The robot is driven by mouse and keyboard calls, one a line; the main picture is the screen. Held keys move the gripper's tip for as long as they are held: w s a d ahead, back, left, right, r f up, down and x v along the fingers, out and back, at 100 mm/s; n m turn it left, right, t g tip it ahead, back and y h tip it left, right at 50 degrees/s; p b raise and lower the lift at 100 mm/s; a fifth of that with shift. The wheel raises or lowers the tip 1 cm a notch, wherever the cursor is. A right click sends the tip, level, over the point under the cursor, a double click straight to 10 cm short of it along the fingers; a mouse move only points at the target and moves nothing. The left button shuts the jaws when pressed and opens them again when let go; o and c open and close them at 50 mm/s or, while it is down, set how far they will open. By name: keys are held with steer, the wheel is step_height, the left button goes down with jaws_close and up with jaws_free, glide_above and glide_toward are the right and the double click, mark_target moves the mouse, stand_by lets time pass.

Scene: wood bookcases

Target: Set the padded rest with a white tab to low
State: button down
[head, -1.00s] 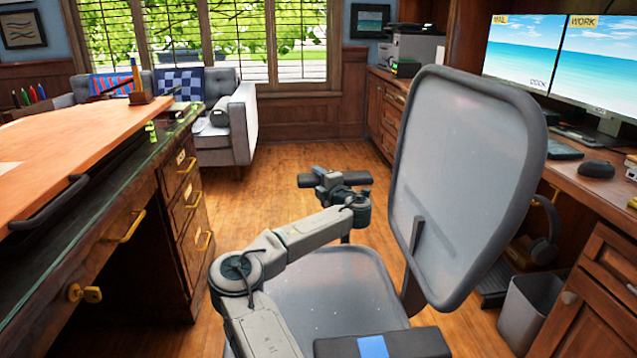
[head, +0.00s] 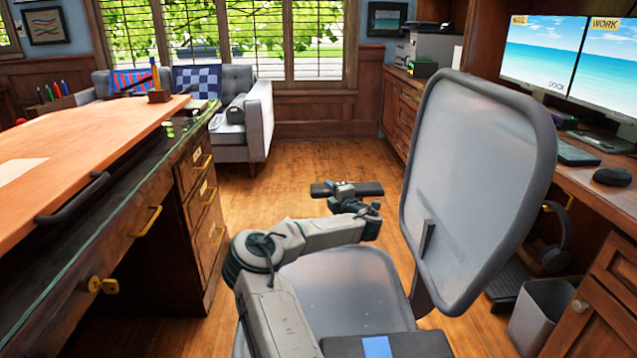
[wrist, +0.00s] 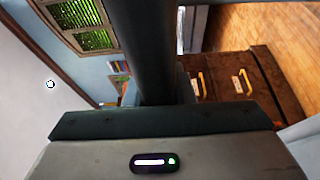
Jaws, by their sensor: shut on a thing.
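The office chair's far padded rest (head: 370,188) is a dark horizontal bar beyond the grey seat in the head view. My gripper (head: 346,192) is at its middle and shut on it, partly covering it. In the wrist view a dark bar (wrist: 142,45) runs from the top toward my gripper; the fingertips are hidden there. The near padded rest (head: 430,346), at the bottom of the head view, has a blue tab (head: 376,347).
The chair's tall grey back (head: 470,180) stands right of my arm. A wooden desk (head: 90,150) with drawers is on the left. A right-hand desk (head: 590,170) holds monitors, with a bin (head: 540,315) below. Wood floor (head: 290,165) is open beyond the chair.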

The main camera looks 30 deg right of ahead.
steer(key=shift+f+b, duration=0.3)
steer(key=shift+f, duration=1.15)
steer(key=c, duration=1.2)
jaws_free()
steer(key=shift+a+f, duration=0.1)
steer(key=s+a+p, duration=0.1)
steer(key=s+p, duration=0.2)
steer(key=s, duration=0.9)
steer(key=shift+a+p, duration=0.3)
steer(key=shift+p, duration=0.05)
